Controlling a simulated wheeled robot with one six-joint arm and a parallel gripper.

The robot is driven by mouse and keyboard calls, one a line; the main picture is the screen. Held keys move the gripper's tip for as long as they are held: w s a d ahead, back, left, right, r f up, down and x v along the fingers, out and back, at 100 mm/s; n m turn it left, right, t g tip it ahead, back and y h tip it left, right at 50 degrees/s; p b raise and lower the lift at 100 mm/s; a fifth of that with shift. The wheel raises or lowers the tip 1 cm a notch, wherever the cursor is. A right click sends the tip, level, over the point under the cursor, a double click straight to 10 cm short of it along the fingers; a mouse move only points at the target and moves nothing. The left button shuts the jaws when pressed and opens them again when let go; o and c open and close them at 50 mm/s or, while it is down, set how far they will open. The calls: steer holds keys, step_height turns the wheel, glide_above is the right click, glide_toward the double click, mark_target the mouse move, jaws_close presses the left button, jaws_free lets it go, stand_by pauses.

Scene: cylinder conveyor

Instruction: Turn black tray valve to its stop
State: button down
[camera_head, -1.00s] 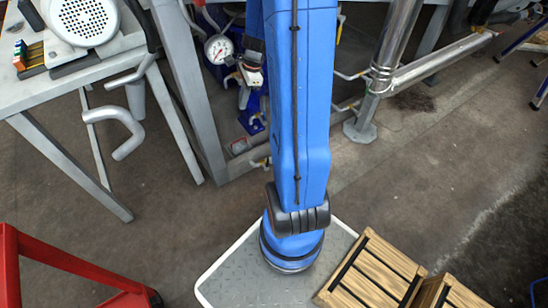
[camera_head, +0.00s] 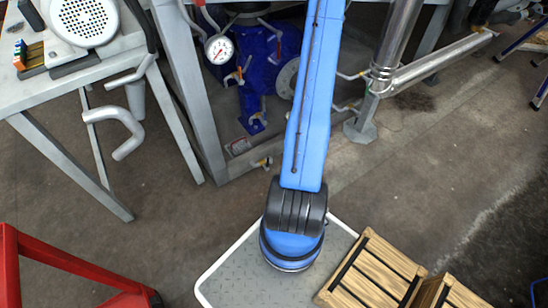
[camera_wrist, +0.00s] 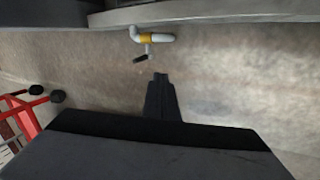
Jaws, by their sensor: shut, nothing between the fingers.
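A small valve on a white pipe stub shows in the wrist view, with a yellow band and a dark, near-black handle (camera_wrist: 140,57) hanging below it. A small white and yellow fitting (camera_head: 262,163) at the foot of the grey frame in the head view may be the same valve; its handle is too small to read. My gripper (camera_wrist: 160,76) points toward the pipe stub in the wrist view. Its fingers are together with nothing between them, below and slightly right of the handle, apart from it in the picture. The gripper is not visible in the head view.
A grey frame (camera_head: 186,90) stands around blue pump equipment (camera_head: 262,75) with a dial gauge (camera_head: 219,49). A steel pipe (camera_head: 395,45) rises at right. A table (camera_head: 75,75) is at left, a red frame (camera_head: 75,265) at lower left. Wooden crates (camera_head: 372,272) lie at lower right.

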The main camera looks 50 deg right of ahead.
mark_target(267, 164)
steer(key=a+r+x, duration=0.1)
steer(key=a+x, duration=0.1)
steer(key=x, duration=1)
steer(key=shift+w+a+m, duration=0.3)
steer(key=shift+w, duration=0.05)
steer(key=shift+r, duration=0.1)
